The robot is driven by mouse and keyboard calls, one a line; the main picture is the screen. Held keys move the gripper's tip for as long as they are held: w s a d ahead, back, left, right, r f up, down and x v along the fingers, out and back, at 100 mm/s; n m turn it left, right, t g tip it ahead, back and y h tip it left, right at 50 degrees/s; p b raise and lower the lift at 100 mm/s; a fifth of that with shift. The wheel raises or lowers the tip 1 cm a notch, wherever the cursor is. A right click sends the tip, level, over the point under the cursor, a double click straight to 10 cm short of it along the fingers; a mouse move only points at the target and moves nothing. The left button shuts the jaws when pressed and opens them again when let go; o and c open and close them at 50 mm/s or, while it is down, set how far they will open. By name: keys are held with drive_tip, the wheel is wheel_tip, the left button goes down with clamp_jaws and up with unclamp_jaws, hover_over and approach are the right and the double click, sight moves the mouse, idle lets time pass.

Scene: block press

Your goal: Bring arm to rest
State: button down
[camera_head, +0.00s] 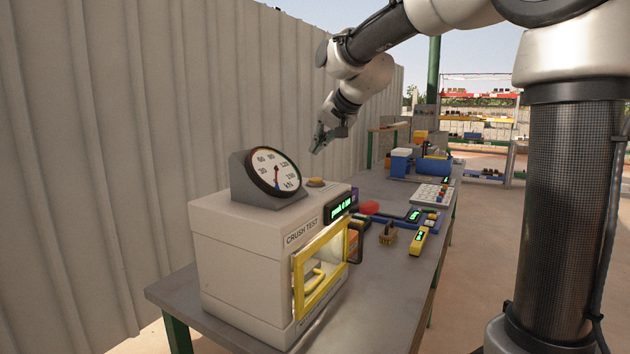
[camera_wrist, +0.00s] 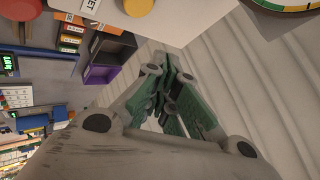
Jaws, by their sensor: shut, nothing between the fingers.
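My gripper (camera_head: 318,146) hangs in the air beyond the crush test machine (camera_head: 238,258), above and behind its top, pointing down. It is shut and empty. In the wrist view the green fingers of my gripper (camera_wrist: 172,72) are together with nothing between them, in front of the grey corrugated wall. The machine stands on the near end of the bench. A round dial (camera_head: 274,172) sits on its top, and its yellow-framed door (camera_head: 320,268) is on the front face. My gripper appears apart from the machine and the wall.
The corrugated wall (camera_head: 190,90) runs along the left behind the bench (camera_head: 385,285). Several small devices, a yellow meter (camera_head: 419,242) and a white keypad (camera_head: 432,194) lie on the bench. Blue bins (camera_head: 433,165) stand farther back. In the wrist view, an orange button (camera_wrist: 138,7) shows at the top.

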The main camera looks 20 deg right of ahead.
drive_tip(key=s+d+f+n+g+h, duration=0.1)
drive_tip(key=s+d+f, duration=0.3)
drive_tip(key=s, duration=0.8)
drive_tip(key=s+d+f+n+g+h, duration=0.1)
drive_tip(key=s+d+f, duration=0.4)
drive_tip(key=s, duration=0.7)
drive_tip(key=s+d+f+n+g+h, duration=0.1)
drive_tip(key=s+d+f, duration=0.4)
drive_tip(key=s, duration=0.7)
drive_tip(key=shift+s+f+n+g, duration=0.25)
drive_tip(key=shift+n+g, duration=0.45)
drive_tip(key=shift+n, duration=0.2)
drive_tip(key=shift+r, duration=0.1)
